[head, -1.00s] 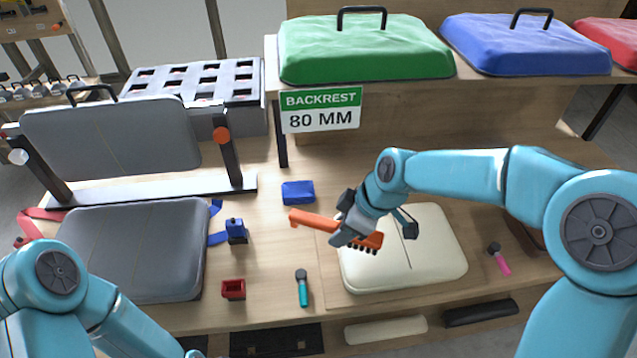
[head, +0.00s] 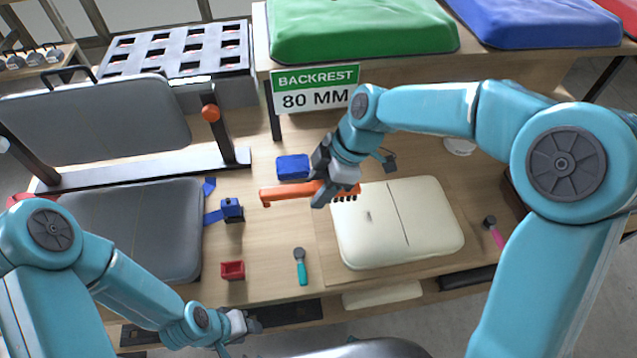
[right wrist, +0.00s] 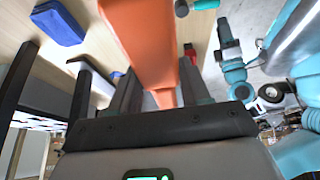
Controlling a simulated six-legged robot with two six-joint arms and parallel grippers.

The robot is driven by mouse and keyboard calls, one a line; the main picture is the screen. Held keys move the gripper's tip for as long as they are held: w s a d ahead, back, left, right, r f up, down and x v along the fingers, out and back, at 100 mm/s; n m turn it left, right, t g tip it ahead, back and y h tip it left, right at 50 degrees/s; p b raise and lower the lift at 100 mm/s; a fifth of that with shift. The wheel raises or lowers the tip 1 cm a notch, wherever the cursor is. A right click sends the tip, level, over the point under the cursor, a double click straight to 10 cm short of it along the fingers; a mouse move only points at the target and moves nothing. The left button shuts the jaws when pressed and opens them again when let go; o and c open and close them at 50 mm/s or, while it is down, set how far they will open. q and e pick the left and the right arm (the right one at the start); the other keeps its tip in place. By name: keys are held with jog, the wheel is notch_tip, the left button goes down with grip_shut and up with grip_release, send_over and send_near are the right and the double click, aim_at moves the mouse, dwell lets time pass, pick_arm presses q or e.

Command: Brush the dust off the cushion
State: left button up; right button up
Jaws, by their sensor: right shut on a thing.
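The cream cushion (head: 425,235) lies flat on a thin board on the bench, with a dark seam line and a small grey mark on its left half. I cannot make out dust on it. My right gripper (head: 322,188) is shut on an orange brush (head: 282,194), which also fills the top of the right wrist view (right wrist: 145,40). The brush's dark bristles point down at the cushion's back left corner; I cannot tell if they touch. My left gripper (head: 245,324) is low at the front edge, small and away from the cushion; its jaws are unclear.
A blue block (head: 293,167) lies just behind the brush. A red open box (head: 232,270), a teal-handled tool (head: 300,266) and a pink-handled tool (head: 493,231) lie around the cushion. A grey seat (head: 135,230) is at left. A shelf with green (head: 360,30) and blue cushions stands behind.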

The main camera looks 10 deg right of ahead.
jog(key=shift+f+b, duration=0.25)
jog(key=shift+b, duration=0.05)
notch_tip(320, 180, down, 8)
jog(key=b, duration=0.7)
jog(key=shift+r, duration=0.25)
jog(key=shift+f+b, duration=1.3)
jog(key=shift+d, duration=0.1)
jog(key=shift+s+d+b, duration=0.15)
jog(key=shift+d+b, duration=0.35)
jog(key=shift+d, duration=2.1)
jog(key=shift+s+d+b, duration=0.15)
jog(key=shift+d+b, duration=0.15)
jog(key=shift+d, duration=2.55)
jog(key=shift+s+d, duration=0.15)
jog(key=shift+d, duration=2.1)
jog(key=shift+s+d, duration=0.15)
jog(key=shift+d, duration=2.05)
jog(key=shift+a, duration=0.1)
